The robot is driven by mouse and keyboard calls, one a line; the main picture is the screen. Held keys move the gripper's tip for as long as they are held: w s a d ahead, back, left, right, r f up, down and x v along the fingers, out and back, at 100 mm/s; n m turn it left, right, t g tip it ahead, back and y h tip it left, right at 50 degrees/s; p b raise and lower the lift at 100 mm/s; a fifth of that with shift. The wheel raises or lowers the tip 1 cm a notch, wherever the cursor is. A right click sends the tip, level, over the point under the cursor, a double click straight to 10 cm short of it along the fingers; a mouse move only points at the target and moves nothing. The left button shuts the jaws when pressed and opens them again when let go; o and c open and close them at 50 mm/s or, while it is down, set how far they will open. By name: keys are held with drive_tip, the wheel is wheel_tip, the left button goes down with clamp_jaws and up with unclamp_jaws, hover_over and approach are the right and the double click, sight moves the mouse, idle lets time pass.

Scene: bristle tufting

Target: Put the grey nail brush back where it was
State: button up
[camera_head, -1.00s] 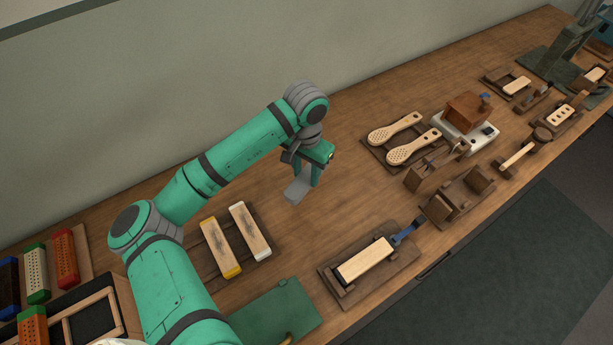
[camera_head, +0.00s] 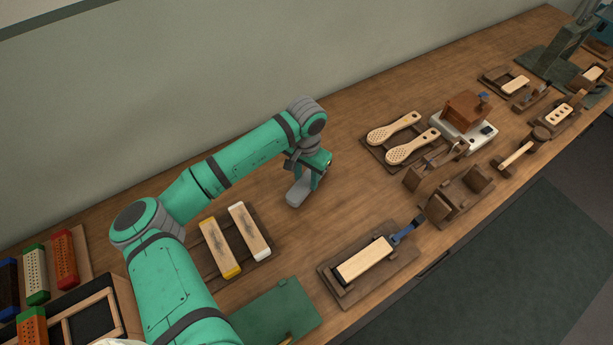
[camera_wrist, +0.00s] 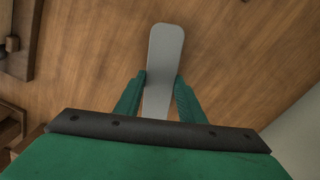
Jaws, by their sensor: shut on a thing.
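The grey nail brush (camera_head: 298,193) is held in my gripper (camera_head: 308,184) over a bare stretch of bench near the wall side. In the wrist view the grey brush (camera_wrist: 164,65) is a long, rounded flat shape running between the two green fingers of my gripper (camera_wrist: 160,95), its far end sticking out past them. The fingers are closed against its sides. In the head view its lower end is at or just above the wood; I cannot tell whether it touches. Its bristle side is not visible.
Two wooden blocks with white and yellow ends (camera_head: 221,248) lie on a rack left of my gripper. Two perforated paddles (camera_head: 412,147) sit on a rack to the right. A clamped block on a board (camera_head: 364,260) is near the front edge. Bare wood surrounds my gripper.

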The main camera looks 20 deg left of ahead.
sight(306, 181)
drive_tip(key=o, duration=1)
drive_tip(key=shift+a, duration=0.1)
drive_tip(key=shift+a, duration=0.1)
drive_tip(key=shift+s, duration=0.1)
wheel_tip(306, 181, up, 12)
drive_tip(key=shift+r, duration=0.15)
